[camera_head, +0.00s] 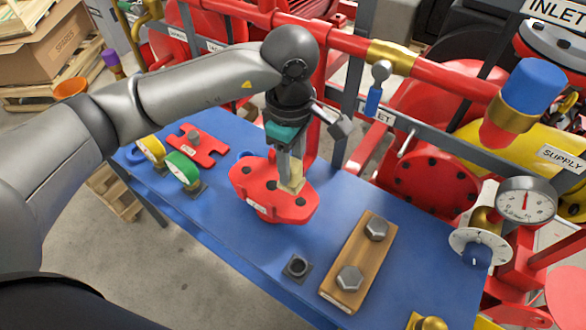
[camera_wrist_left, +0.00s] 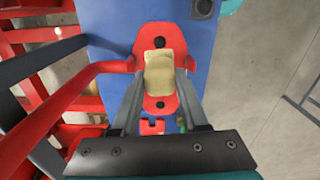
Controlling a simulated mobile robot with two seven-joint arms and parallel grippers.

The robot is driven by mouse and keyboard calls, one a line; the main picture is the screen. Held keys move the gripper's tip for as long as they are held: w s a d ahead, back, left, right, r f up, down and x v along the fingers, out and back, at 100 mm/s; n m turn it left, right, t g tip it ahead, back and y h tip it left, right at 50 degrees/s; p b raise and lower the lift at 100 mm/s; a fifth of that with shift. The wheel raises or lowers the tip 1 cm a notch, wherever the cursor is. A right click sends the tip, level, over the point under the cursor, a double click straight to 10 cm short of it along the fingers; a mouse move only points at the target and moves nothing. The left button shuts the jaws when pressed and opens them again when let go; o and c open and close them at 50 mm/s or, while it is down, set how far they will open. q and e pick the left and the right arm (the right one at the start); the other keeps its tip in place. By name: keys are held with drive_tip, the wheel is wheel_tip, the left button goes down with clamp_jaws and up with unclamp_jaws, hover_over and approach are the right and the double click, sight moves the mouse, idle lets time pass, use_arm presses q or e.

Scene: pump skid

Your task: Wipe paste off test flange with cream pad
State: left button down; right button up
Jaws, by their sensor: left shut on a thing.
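The red test flange (camera_head: 263,198) lies on the blue bench, with dark holes and a small label on its front side. It also shows in the wrist view (camera_wrist_left: 158,32). My left gripper (camera_head: 289,172) points down over it, its fingers closed on the cream pad (camera_head: 293,182). In the wrist view the pad (camera_wrist_left: 160,82) sits between the fingertips, over the flange's middle. Whether it touches the flange I cannot tell. A paler cream patch borders the pad there; I cannot tell whether it is paste or part of the pad. My right gripper is not in view.
The blue bench (camera_head: 225,225) also holds a wooden board (camera_head: 357,255) with two hex bolts, a small dark socket (camera_head: 297,267), yellow and green ringed parts (camera_head: 182,168), and another red plate (camera_head: 205,150). Red pipework (camera_head: 340,42) and dials stand behind and right.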

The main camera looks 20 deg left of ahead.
use_arm(q)
drive_tip(key=shift+r+p, duration=0.75)
drive_tip(key=shift+r, duration=1)
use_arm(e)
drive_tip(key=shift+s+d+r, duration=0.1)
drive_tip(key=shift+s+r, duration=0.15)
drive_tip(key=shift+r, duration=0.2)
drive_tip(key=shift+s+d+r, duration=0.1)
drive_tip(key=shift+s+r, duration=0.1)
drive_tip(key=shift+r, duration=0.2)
